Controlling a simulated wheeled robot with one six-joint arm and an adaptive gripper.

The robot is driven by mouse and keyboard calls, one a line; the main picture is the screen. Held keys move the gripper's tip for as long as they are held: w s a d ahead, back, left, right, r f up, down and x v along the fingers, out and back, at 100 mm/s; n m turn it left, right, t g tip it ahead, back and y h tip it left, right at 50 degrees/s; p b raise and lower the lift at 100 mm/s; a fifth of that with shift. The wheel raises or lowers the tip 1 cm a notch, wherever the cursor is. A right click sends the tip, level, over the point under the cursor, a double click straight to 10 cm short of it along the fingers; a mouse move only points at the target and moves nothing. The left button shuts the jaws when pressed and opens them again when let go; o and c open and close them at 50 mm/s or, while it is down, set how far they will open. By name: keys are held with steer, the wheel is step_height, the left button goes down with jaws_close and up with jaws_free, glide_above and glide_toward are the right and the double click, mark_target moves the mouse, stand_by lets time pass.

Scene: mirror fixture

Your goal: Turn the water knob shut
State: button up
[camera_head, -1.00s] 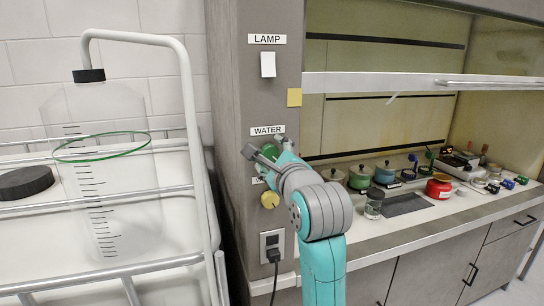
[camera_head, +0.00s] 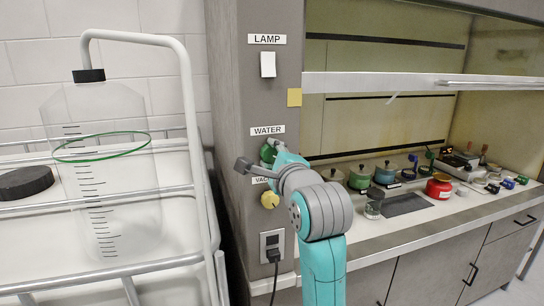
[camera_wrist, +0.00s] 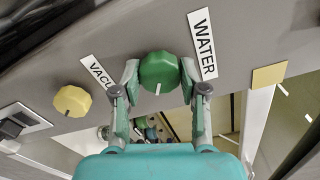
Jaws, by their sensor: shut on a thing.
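The green water knob (camera_wrist: 160,71) sits on the grey panel beside the WATER label (camera_wrist: 202,44). In the wrist view my gripper (camera_wrist: 159,78) has one finger on each side of the knob and is shut on it. A white mark on the knob's face points toward the bottom of that view. In the head view the knob (camera_head: 268,152) shows only in part, above and behind my gripper and wrist.
A yellow vacuum knob (camera_head: 269,200) is just below, with a power socket (camera_head: 272,243) and plug under it. A lamp switch (camera_head: 268,64) is above. The cart (camera_head: 190,130) with a large bottle (camera_head: 95,170) stands left. Jars (camera_head: 385,173) stand in the hood at right.

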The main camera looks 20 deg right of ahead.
steer(key=n, duration=0.5)
steer(key=shift+n, duration=0.3)
steer(key=n, duration=0.6)
steer(key=shift+f, duration=0.1)
steer(key=n, duration=0.6)
steer(key=shift+n, duration=0.3)
steer(key=n, duration=0.5)
steer(key=shift+n, duration=0.3)
steer(key=o, duration=1.1)
steer(key=shift+o, duration=0.2)
